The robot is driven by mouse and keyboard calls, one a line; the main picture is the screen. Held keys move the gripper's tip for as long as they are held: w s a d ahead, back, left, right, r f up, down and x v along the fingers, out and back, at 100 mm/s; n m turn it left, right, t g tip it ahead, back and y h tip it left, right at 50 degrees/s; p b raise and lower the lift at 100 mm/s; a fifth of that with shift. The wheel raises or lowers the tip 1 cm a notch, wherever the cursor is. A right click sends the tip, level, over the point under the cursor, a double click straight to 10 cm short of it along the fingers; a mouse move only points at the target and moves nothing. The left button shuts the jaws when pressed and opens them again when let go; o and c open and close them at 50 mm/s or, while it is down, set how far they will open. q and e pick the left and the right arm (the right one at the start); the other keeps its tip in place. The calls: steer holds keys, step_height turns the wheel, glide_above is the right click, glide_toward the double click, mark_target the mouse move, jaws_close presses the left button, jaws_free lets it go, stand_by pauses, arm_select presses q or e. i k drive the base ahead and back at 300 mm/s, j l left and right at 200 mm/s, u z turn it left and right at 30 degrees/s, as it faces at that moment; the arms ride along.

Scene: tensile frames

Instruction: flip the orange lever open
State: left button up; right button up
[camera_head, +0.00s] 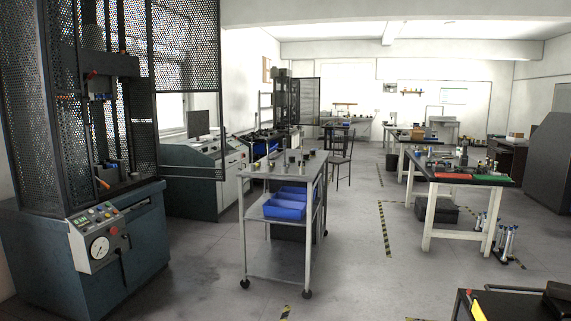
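A tensile testing frame (60,160) stands at the left behind black perforated guards. A small orange lever (103,183) sticks out low inside the frame, just above the blue-green base. A second red-orange handle (91,74) shows higher up, at the upper crosshead, with a small orange tip (63,96) to its left. I cannot tell from here whether any of these levers is open or closed. Neither of my grippers is in view.
A control box (98,238) with a round gauge fronts the machine. A grey wheeled cart (286,277) with blue bins (284,207) stands to its right. A workbench (455,183) stands farther right. A dark tabletop (515,305) fills the lower right corner. Floor between is open.

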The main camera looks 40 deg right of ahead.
mark_target(102, 183)
steer(key=i+l+z, duration=0.2)
steer(key=i+l, duration=0.65)
steer(key=l, duration=0.25)
steer(key=i+l+z, duration=0.25)
steer(key=i+l, duration=0.6)
steer(key=i+l+z, duration=0.2)
steer(key=i+l, duration=0.65)
steer(key=i, duration=0.15)
steer(key=u, duration=1.45)
steer(key=i+j, duration=0.1)
steer(key=i, duration=0.5)
